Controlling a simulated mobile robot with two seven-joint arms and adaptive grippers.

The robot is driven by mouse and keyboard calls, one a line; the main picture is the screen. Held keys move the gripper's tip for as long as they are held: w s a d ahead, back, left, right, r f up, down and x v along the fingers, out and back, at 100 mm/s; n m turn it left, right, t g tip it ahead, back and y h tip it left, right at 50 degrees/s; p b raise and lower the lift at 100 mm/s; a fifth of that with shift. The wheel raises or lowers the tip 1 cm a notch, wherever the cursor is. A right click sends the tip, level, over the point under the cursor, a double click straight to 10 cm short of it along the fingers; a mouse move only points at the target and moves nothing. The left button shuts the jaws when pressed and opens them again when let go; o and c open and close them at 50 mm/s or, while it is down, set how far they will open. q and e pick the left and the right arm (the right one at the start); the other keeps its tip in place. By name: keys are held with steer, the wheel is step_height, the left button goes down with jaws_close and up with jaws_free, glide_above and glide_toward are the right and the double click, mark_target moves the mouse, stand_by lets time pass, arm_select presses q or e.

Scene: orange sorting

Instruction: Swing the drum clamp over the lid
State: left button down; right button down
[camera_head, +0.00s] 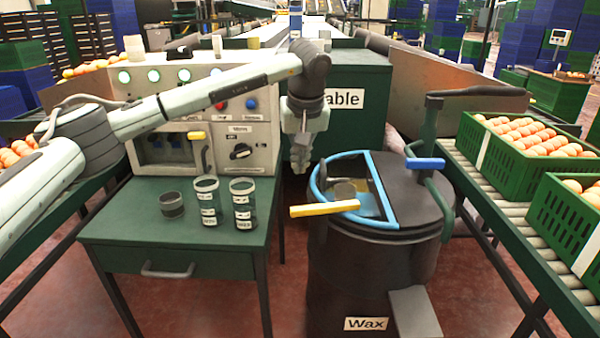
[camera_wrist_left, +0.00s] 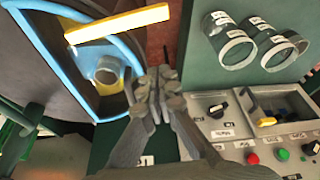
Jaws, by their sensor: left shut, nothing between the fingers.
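The dark drum (camera_head: 355,275) labelled "Wax" stands right of centre. Its dark lid (camera_head: 412,200) has a blue-rimmed half (camera_head: 316,190) with a yellow handle (camera_head: 325,208); the handle also shows in the wrist view (camera_wrist_left: 118,24). A blue-handled bar (camera_head: 425,163) on a green bent arm, which looks like the clamp, stands at the drum's right edge, raised above the lid. My left gripper (camera_head: 300,168) is shut and empty, pointing down left of the drum, apart from the handle. Its fingers show in the wrist view (camera_wrist_left: 155,85). My right gripper is out of view.
A green table (camera_head: 150,225) with a small pot (camera_head: 172,204) and two labelled cups (camera_head: 207,200) stands left. A control panel (camera_head: 240,130) is behind it. Orange crates (camera_head: 520,160) sit on the right conveyor.

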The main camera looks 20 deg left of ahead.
mark_target(325, 208)
arm_select(q)
step_height(325, 208, down, 8)
steer(key=s+p, duration=0.1)
steer(key=shift+d+f, duration=0.15)
steer(key=shift+d, duration=0.15)
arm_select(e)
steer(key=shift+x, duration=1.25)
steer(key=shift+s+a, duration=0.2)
arm_select(q)
steer(key=shift+d, duration=0.15)
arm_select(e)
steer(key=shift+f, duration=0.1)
